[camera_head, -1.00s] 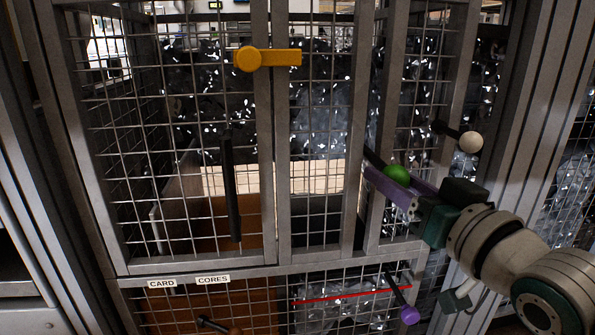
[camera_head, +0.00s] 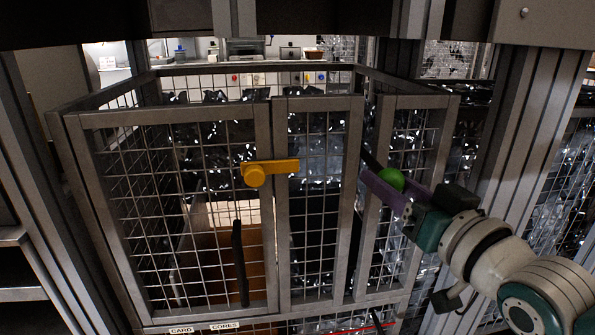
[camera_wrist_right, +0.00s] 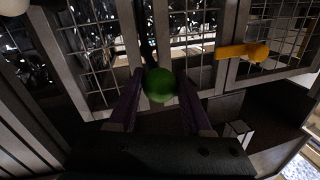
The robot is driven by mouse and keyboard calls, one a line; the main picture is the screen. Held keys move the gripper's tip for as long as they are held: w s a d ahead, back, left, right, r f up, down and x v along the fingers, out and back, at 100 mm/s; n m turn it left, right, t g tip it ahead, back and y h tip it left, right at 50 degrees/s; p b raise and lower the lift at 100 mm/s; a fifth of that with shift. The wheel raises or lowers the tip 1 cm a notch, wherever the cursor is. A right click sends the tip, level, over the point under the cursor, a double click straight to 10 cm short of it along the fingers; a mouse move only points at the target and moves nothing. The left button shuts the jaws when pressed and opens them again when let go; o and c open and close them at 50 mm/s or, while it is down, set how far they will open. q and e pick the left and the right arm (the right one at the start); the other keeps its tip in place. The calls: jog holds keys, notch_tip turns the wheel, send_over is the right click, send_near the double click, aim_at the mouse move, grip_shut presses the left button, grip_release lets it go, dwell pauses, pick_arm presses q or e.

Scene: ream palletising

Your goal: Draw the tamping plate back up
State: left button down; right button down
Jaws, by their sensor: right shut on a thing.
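My right gripper (camera_head: 387,186) comes in from the right, its purple fingers shut on a green ball knob (camera_head: 391,180). The knob is on a dark lever arm in front of the mesh cage, right of the double doors. In the right wrist view the green knob (camera_wrist_right: 159,85) sits between the two fingers (camera_wrist_right: 158,100), with the dark lever arm behind it. I cannot pick out the tamping plate for certain behind the mesh. My left gripper is not in view.
A yellow latch (camera_head: 270,172) spans the meeting door frames. A black upright handle (camera_head: 239,262) is on the left door. Labels "CARD" (camera_head: 181,330) and "CORES" (camera_head: 225,326) are below. A thick grey post (camera_head: 520,150) stands at right.

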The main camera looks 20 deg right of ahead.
jog(key=shift+w+r, duration=0.1)
jog(key=shift+r, duration=0.4)
jog(key=c, duration=0.7)
grip_release()
jog(key=shift+c, duration=0.2)
jog(key=o, duration=0.4)
jog(key=shift+f, duration=0.25)
jog(key=shift+s, duration=0.2)
jog(key=shift+s, duration=0.3)
jog(key=s+p, duration=0.2)
jog(key=s, duration=0.7)
jog(key=shift+s+a, duration=0.1)
jog(key=shift+a, duration=0.1)
